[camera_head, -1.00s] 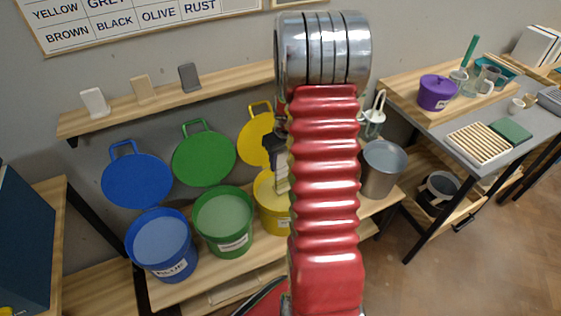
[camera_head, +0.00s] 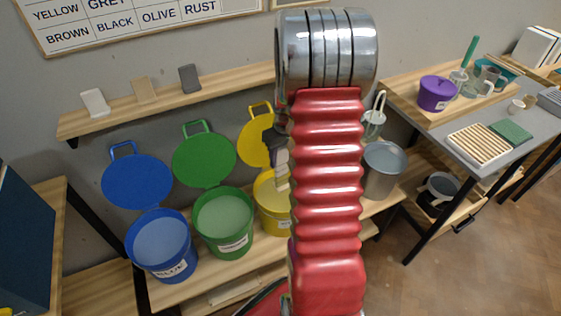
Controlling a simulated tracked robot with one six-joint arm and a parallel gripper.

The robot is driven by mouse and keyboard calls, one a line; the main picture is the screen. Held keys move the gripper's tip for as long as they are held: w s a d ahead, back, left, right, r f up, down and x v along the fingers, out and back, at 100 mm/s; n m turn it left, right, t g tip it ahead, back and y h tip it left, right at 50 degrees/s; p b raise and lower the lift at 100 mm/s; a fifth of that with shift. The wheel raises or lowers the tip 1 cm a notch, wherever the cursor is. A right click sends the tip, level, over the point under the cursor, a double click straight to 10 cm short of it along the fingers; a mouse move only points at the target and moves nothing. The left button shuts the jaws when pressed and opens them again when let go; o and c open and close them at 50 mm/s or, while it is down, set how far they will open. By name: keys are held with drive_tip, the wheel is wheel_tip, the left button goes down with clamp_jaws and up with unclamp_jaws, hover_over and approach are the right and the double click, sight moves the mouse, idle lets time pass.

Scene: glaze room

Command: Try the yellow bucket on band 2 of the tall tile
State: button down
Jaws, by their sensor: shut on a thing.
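The yellow bucket (camera_head: 268,220) stands on the low wooden bench, partly hidden behind my red arm. Its yellow lid (camera_head: 254,138) is off the mouth, upright behind it. My gripper (camera_head: 278,148) shows as a dark shape at the left edge of my arm, above the bucket. It is shut on a pale, narrow piece, seemingly the tall tile (camera_head: 282,172), which hangs down over the bucket's mouth. Its bands cannot be made out. My arm hides much of the gripper, and I cannot tell whether the tile's lower end touches the glaze.
An open green bucket (camera_head: 224,222) and blue bucket (camera_head: 162,246) stand to the left. A grey metal bucket (camera_head: 383,170) stands to the right. Three small tiles, one of them white (camera_head: 93,103), stand on the wall shelf (camera_head: 225,88). A purple pot (camera_head: 437,94) is on the right table.

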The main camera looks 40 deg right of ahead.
drive_tip(key=shift+r, duration=2)
drive_tip(key=s+a+r, duration=0.1)
drive_tip(key=s+a, duration=0.1)
drive_tip(key=s, duration=0.7)
drive_tip(key=s+a+r, duration=0.2)
drive_tip(key=s+a, duration=0.1)
drive_tip(key=s, duration=0.7)
drive_tip(key=shift+a, duration=0.3)
